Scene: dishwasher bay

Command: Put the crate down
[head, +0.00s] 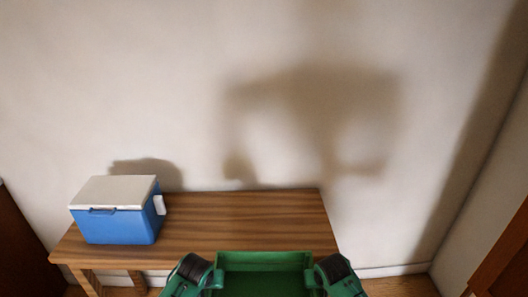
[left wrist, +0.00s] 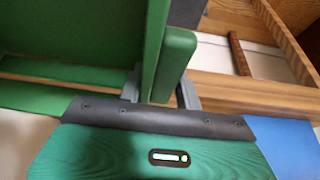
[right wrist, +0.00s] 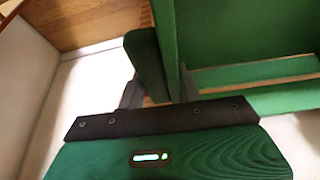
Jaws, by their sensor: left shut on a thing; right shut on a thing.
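A green crate (head: 264,262) shows at the bottom edge of the head view, in front of the wooden table; its lower part is cut off. My left gripper (head: 203,273) is at its left side and my right gripper (head: 324,274) is at its right side. In the left wrist view the left gripper (left wrist: 160,95) is shut on a green part of the crate (left wrist: 90,35). In the right wrist view the right gripper (right wrist: 160,95) is shut on the crate's other side (right wrist: 235,35). I cannot see what is under the crate.
A wooden table (head: 240,225) stands against the pale wall. A blue cooler (head: 115,222) with a white lid stands on its left part. The table's middle and right are bare. Brown furniture edges show at the far left and the far right.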

